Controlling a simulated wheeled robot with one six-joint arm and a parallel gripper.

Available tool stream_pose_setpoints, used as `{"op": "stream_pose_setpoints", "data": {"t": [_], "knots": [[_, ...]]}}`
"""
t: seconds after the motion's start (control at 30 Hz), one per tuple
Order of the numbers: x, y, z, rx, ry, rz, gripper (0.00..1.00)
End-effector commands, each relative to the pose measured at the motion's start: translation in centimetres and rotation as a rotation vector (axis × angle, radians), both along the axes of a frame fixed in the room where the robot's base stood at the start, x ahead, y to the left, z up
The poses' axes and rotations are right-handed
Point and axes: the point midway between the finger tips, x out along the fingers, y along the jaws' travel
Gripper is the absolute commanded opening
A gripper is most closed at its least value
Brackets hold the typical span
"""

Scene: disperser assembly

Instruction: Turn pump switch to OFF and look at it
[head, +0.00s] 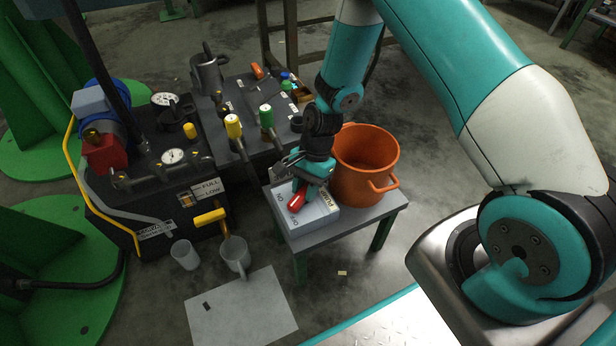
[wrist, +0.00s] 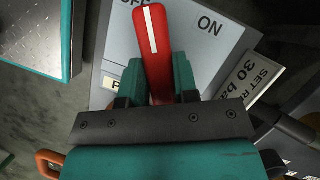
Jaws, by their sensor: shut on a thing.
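The pump switch is a light grey box (head: 318,214) on a small table, with a red handle (head: 297,198) on top. In the wrist view the red handle (wrist: 152,45) has a white line and stands between the two fingers of my gripper (wrist: 158,82). My gripper (head: 308,180) is shut on the handle from above. The handle's tip points up the wrist picture, tilted slightly left. It lies beside the partly hidden OFF label, and the ON label (wrist: 210,25) is clear to its right. My fingers hide the handle's base.
An orange pot (head: 365,165) stands close behind the switch box on the small table (head: 340,229). Dark machine blocks with gauges and valves (head: 172,157) stand to the left.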

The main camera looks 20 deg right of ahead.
Motion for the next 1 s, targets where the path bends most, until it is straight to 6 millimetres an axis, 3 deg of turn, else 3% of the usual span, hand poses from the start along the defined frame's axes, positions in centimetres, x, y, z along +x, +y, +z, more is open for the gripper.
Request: {"op": "stream_pose_setpoints", "data": {"t": [1.0], "knots": [[-0.36, 0.61, 0.1, 0.012, 0.013, 0.904, 0.04]]}}
